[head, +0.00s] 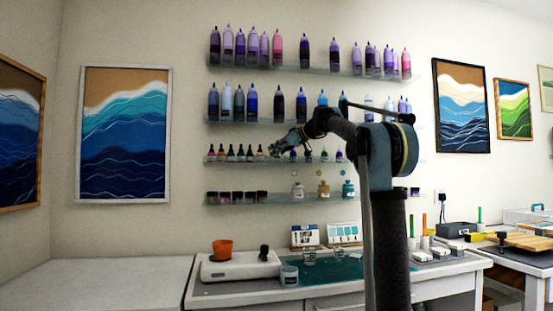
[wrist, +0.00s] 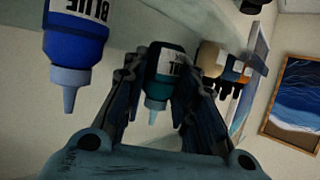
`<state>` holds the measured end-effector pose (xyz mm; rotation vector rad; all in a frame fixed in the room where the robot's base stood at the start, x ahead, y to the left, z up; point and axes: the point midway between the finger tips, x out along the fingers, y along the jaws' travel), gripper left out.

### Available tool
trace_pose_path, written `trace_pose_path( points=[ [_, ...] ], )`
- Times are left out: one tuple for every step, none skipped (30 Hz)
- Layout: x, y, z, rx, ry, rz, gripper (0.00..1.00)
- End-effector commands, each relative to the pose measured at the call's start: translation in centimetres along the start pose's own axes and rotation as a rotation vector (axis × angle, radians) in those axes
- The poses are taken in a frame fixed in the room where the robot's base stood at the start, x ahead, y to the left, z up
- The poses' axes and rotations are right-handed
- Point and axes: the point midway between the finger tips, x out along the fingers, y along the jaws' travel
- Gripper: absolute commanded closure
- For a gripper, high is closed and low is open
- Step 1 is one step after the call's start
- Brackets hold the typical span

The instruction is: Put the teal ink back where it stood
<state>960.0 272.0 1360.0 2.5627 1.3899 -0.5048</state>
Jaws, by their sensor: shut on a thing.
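The teal ink (wrist: 154,104) is a small dark teal bottle with a pale teal nozzle and a white label. In the wrist view it appears upside down, between the two fingers of my gripper (wrist: 157,90), which is shut on it. In the head view my gripper (head: 281,147) is at the third shelf (head: 236,162), by the row of small ink bottles. The teal ink cannot be made out there. I cannot tell whether its base touches the shelf.
A blue ink (wrist: 75,45) stands close on one side of the held bottle; several orange and dark bottles (wrist: 212,60) are on the other. Small dropper bottles (head: 231,153) line the third shelf. Shelves with larger bottles (head: 280,103) are above, and jars (head: 323,188) below.

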Motion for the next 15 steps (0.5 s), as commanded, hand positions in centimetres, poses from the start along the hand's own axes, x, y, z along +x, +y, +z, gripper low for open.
trace_pose_path(
  points=[
    [0.2, 0.0, 0.7, 0.0, 0.0, 0.0, 0.97],
    [0.4, 0.0, 1.0, 0.0, 0.0, 0.0, 0.97],
    [0.5, 0.0, 1.4, 0.0, 0.0, 0.0, 0.97],
    [0.6, 0.0, 1.7, 0.0, 0.0, 0.0, 0.97],
    [0.7, 0.0, 1.9, 0.0, 0.0, 0.0, 0.97],
    [0.7, 0.0, 2.0, 0.0, 0.0, 0.0, 0.97],
    [0.7, 0.0, 2.0, 0.0, 0.0, 0.0, 0.97],
    [0.7, 0.0, 2.0, 0.0, 0.0, 0.0, 0.97],
    [0.7, 0.0, 2.0, 0.0, 0.0, 0.0, 0.97],
    [0.7, 0.0, 2.0, 0.0, 0.0, 0.0, 0.97],
    [0.7, 0.0, 2.0, 0.0, 0.0, 0.0, 0.97],
    [0.7, 0.0, 2.0, 0.0, 0.0, 0.0, 0.97],
    [0.7, 0.0, 2.0, 0.0, 0.0, 0.0, 0.97],
    [0.7, 0.0, 2.0, 0.0, 0.0, 0.0, 0.97],
    [0.8, 0.0, 2.1, 0.0, 0.0, 0.0, 0.97]
  ],
)
